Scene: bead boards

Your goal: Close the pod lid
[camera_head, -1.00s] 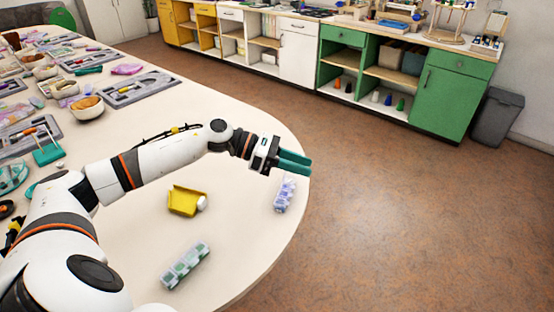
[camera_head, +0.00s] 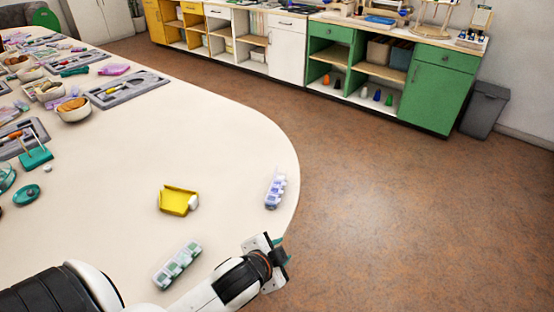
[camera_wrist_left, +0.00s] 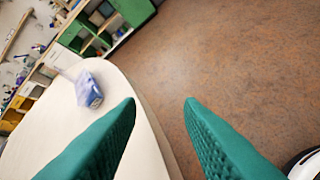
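A blue-purple compartment box (camera_head: 275,190) lies near the table's right edge; it also shows in the left wrist view (camera_wrist_left: 88,88). A white and green compartment box (camera_head: 177,266) lies nearer the front. I cannot tell which box is the pod, or clearly make out a raised lid on either. My left gripper (camera_head: 281,252) is over the table's right edge, apart from both boxes and nearer to me than the blue-purple one. In the left wrist view its teal fingers (camera_wrist_left: 160,103) are spread with nothing between them. My right gripper is not in view.
A yellow scoop-like tray (camera_head: 178,201) with a white round end lies between the boxes. Grey trays (camera_head: 128,90), a bowl (camera_head: 73,109) and a teal stand (camera_head: 36,158) are at the left. The table's middle is clear, with open floor to the right.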

